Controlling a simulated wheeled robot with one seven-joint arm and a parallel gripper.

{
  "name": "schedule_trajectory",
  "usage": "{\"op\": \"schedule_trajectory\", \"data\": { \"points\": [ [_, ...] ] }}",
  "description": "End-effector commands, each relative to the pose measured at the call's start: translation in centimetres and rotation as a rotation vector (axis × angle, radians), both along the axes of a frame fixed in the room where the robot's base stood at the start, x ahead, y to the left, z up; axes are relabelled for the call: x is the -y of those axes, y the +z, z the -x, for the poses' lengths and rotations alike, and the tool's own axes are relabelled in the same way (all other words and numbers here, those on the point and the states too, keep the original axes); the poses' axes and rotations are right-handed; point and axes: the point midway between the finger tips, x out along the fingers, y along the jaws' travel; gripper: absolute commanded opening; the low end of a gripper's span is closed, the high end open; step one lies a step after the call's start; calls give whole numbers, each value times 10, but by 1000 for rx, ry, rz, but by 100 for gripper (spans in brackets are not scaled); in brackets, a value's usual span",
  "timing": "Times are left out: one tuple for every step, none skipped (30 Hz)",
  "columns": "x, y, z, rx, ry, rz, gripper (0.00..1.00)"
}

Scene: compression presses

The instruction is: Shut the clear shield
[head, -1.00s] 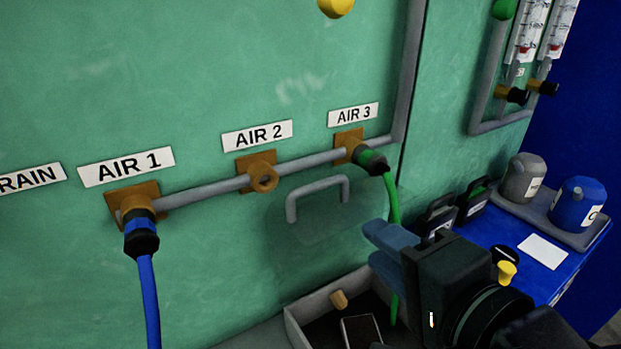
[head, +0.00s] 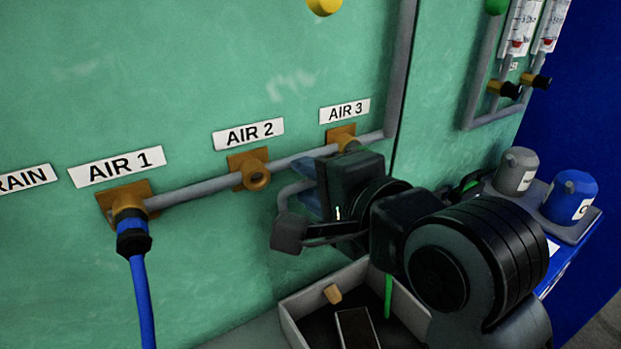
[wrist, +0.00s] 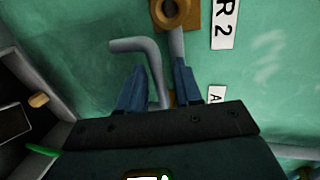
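The clear shield is see-through, and its outline cannot be told from the green wall. Its grey bent handle (head: 290,190) shows in the head view below the AIR 2 and AIR 3 labels, partly hidden by my gripper (head: 307,187). In the wrist view, the handle (wrist: 128,45) runs down between the two blue fingers of my gripper (wrist: 160,68). The fingers stand apart on either side of the bar, with gaps visible, so my gripper is open around the handle.
A grey pipe (head: 200,192) with brass fittings runs just above the handle. A blue hose (head: 145,300) hangs from AIR 1. An open tray (head: 291,322) with a small tan piece (head: 332,294) lies below my arm. Grey and blue jugs (head: 570,196) stand at right.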

Motion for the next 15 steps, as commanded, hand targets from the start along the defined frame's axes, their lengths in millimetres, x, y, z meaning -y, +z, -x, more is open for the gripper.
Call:
{"op": "schedule_trajectory", "data": {
  "points": [
    [-1,-1,-2,0,0,0,34],
    [-2,-1,-3,-1,0,1,34],
    [-2,-1,-3,-1,0,1,34],
    [-3,-2,-4,-1,0,1,34],
    [-3,-2,-4,-1,0,1,34],
    [-3,-2,-4,-1,0,1,34],
    [-3,-2,-4,0,0,0,34],
    [-2,-2,-4,-1,0,1,34],
    [-2,-2,-3,-1,0,1,34],
    [-2,-2,-3,-1,0,1,33],
    [-2,-2,-3,-1,0,1,30],
    [-2,-2,-3,-1,0,1,27],
    [-2,-2,-3,-1,0,1,24],
    [-2,-2,-3,-1,0,1,21],
    [-2,-2,-3,-1,0,1,17]
  ]
}}
